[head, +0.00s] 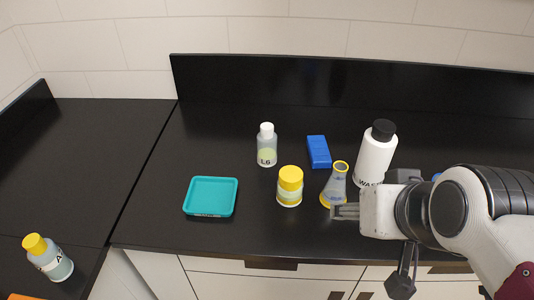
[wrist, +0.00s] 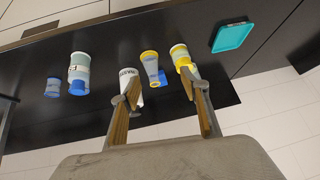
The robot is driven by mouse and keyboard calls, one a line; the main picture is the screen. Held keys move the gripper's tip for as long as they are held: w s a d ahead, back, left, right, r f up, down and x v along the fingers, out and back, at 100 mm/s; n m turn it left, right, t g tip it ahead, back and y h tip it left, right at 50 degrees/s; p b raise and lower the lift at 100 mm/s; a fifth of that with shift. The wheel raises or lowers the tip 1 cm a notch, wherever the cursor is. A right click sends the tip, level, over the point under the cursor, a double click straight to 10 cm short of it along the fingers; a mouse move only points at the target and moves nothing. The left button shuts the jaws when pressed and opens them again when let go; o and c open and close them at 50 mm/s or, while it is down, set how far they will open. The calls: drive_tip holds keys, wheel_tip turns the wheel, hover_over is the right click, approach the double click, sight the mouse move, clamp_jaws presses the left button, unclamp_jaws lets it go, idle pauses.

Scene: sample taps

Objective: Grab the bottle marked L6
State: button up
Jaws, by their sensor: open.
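The bottle marked L6 (head: 267,150) is clear with a white cap and pale green liquid. It stands upright on the black counter, left of centre in the head view, and I cannot make it out in the wrist view. My gripper (head: 338,211) is at the right, close to the base of the flask, pointing left. It is apart from the L6 bottle, with the yellow-lidded jar and flask nearer to it. In the wrist view my gripper (wrist: 160,86) has its fingers spread, with nothing held between them.
Yellow-lidded jar (head: 289,187), yellow-rimmed flask (head: 337,183), blue block (head: 318,152) and large white bottle (head: 376,155) stand nearby. A teal tray (head: 211,194) lies left. A yellow-capped bottle (head: 52,263) is far left. Blue-capped containers (wrist: 78,70) show in the wrist view.

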drive_tip(key=w+a+r+t+y, duration=0.1)
drive_tip(key=w+a+r+t, duration=0.2)
drive_tip(key=w, duration=0.4)
drive_tip(key=w+a+r+y, duration=0.1)
drive_tip(key=w+a+r, duration=0.2)
drive_tip(key=w+a, duration=0.3)
drive_tip(key=w+a+r+t+y, duration=0.1)
drive_tip(key=w+a+r+t, duration=0.15)
drive_tip(key=w, duration=0.55)
drive_tip(key=m+t+h, duration=0.4)
drive_tip(key=m+h, duration=0.1)
drive_tip(key=h, duration=0.1)
hover_over(264, 131)
drive_tip(key=w+a, duration=0.1)
drive_tip(key=w, duration=0.2)
wheel_tip(264, 131, down, 3)
drive_tip(key=s+a+f+m+g+h, duration=0.1)
drive_tip(key=s+f+h, duration=0.1)
drive_tip(key=f, duration=0.3)
drive_tip(key=s+a+f+m+g+h, duration=0.1)
drive_tip(key=s+f+h, duration=0.2)
drive_tip(key=f+h, duration=0.2)
drive_tip(key=s+a+f+m+g+h, duration=0.1)
drive_tip(key=s+f+m+h, duration=0.1)
drive_tip(key=f, duration=0.5)
drive_tip(key=shift+s+h, duration=0.2)
drive_tip(key=shift+h, duration=0.6)
drive_tip(key=shift+x, duration=1.3)
